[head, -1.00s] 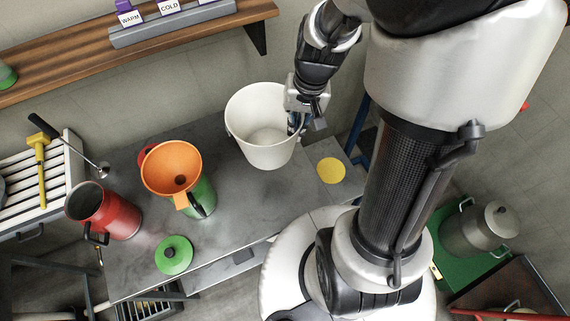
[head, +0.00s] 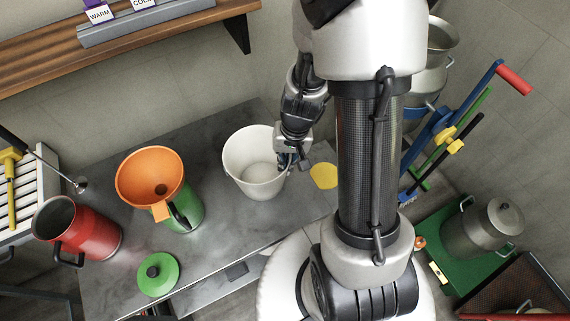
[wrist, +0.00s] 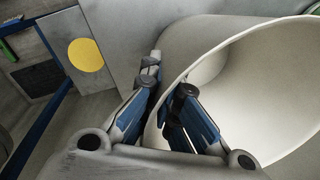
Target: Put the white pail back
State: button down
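The white pail (head: 239,171) is upright over the grey bench, right of the orange funnel. In the head view I cannot tell whether its base touches the bench. My gripper (head: 290,160) is at its right rim. In the wrist view my gripper (wrist: 167,80) has one finger outside and one inside the pail's wall (wrist: 260,75), and it appears shut on the rim. A yellow disc (head: 324,176) lies on the bench just right of the pail; it also shows in the wrist view (wrist: 86,55).
A green can (head: 187,212) with an orange funnel (head: 150,172) stands left of the pail. A red jug (head: 88,232) and green lid (head: 158,273) are farther left. A wooden shelf (head: 130,60) is above. Blue-framed tools (head: 440,130) stand at right.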

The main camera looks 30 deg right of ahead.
jog(key=shift+r, duration=0.1)
jog(key=shift+f, duration=0.25)
jog(key=c, duration=1.8)
grip_release()
jog(key=shift+r, duration=0.1)
